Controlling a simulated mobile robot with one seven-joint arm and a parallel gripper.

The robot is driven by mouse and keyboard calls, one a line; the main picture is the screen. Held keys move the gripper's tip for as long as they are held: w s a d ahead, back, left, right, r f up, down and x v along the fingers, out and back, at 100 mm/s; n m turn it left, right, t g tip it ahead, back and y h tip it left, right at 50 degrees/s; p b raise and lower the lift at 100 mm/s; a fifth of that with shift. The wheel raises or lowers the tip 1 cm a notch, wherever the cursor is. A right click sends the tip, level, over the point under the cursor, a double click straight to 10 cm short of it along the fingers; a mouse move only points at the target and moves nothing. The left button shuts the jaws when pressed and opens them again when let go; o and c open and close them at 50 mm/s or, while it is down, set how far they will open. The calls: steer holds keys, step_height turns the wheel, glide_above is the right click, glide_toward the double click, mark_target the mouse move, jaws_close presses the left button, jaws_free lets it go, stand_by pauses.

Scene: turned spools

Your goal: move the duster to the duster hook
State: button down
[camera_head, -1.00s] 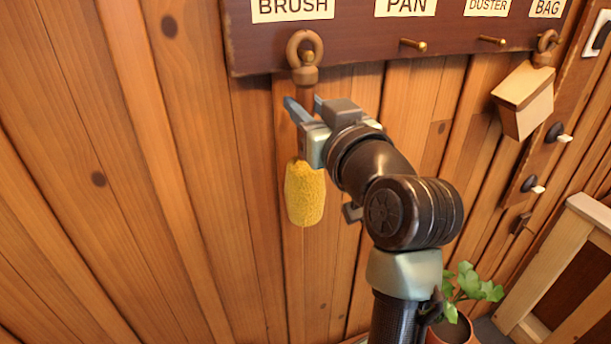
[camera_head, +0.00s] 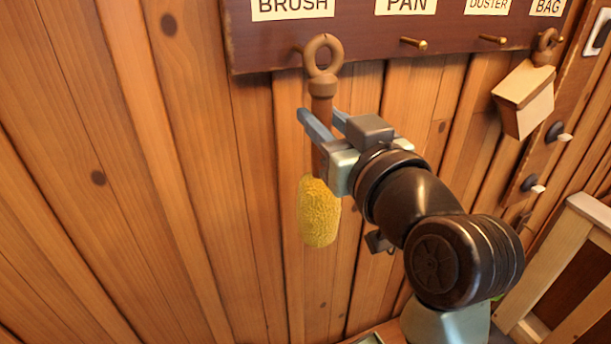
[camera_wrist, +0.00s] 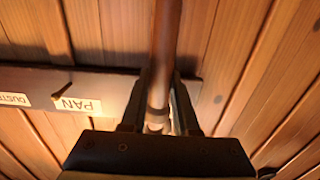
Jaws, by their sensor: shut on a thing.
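The duster has a yellow fluffy head (camera_head: 320,212), a brown handle and a wooden ring (camera_head: 323,54) at its top. It hangs upright in my gripper (camera_head: 321,120), which is shut on the handle below the ring. The ring is in front of the board, just right of a peg tip (camera_head: 297,48) under the BRUSH label, and looks clear of it. The duster hook (camera_head: 492,39) is a bare brass peg under the DUSTER label (camera_head: 488,5). In the wrist view the handle (camera_wrist: 166,45) runs between my fingers.
The dark board (camera_head: 360,50) also carries an empty peg (camera_head: 413,43) under PAN, between the duster and its hook. A wooden bag-like block (camera_head: 525,97) hangs under BAG, right of the duster hook. Black knobs (camera_head: 533,184) and a wooden frame stand further right.

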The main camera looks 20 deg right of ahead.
steer(key=shift+s, duration=1.4)
steer(key=shift+d+r, duration=0.1)
steer(key=shift+d, duration=0.05)
